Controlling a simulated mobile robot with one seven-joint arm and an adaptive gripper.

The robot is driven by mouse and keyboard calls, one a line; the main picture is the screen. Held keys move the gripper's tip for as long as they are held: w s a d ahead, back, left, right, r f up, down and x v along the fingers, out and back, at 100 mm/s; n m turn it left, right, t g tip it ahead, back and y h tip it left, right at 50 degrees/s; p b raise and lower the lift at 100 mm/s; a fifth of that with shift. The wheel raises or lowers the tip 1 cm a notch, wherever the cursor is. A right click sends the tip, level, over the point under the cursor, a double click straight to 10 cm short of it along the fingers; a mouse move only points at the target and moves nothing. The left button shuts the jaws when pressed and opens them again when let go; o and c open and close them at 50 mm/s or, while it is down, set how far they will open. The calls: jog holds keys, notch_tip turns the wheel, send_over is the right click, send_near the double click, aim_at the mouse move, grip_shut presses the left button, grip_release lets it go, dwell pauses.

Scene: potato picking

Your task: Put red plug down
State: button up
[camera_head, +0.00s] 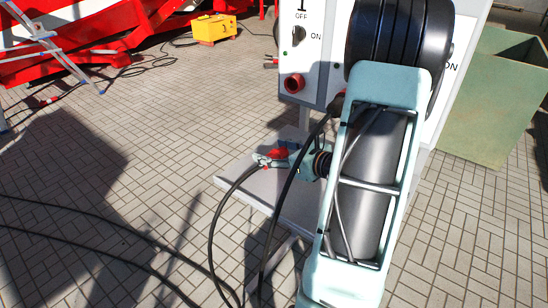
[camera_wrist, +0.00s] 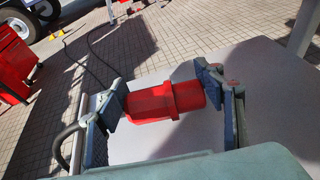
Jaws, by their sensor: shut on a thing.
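The red plug (camera_wrist: 165,101) is held between the two fingers of my gripper (camera_wrist: 165,98) in the wrist view. One finger pad presses each side of it. In the head view the red plug (camera_head: 278,153) shows at the end of my gripper (camera_head: 272,158), over the grey-white platform (camera_head: 237,183) at the foot of the switch cabinet. A black cable hangs from the plug end down to the floor. Whether the plug touches the platform cannot be told.
The switch cabinet (camera_head: 309,62) stands behind the platform, with a red socket (camera_head: 294,83) and an ON/OFF switch. A green bin (camera_head: 490,110) is at the right. A yellow box (camera_head: 214,28) and red machinery (camera_head: 110,35) are at the back. Black cables cross the tiled floor.

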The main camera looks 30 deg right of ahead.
jog(key=shift+f, duration=0.65)
jog(key=shift+f+b, duration=0.15)
jog(key=shift+b, duration=0.25)
jog(key=o, duration=1.3)
jog(key=shift+o, duration=0.2)
jog(key=shift+s+r+p, duration=0.1)
jog(key=shift+r+p, duration=0.2)
jog(key=shift+p, duration=0.05)
jog(key=p+v, duration=0.1)
jog(key=v, duration=1.1)
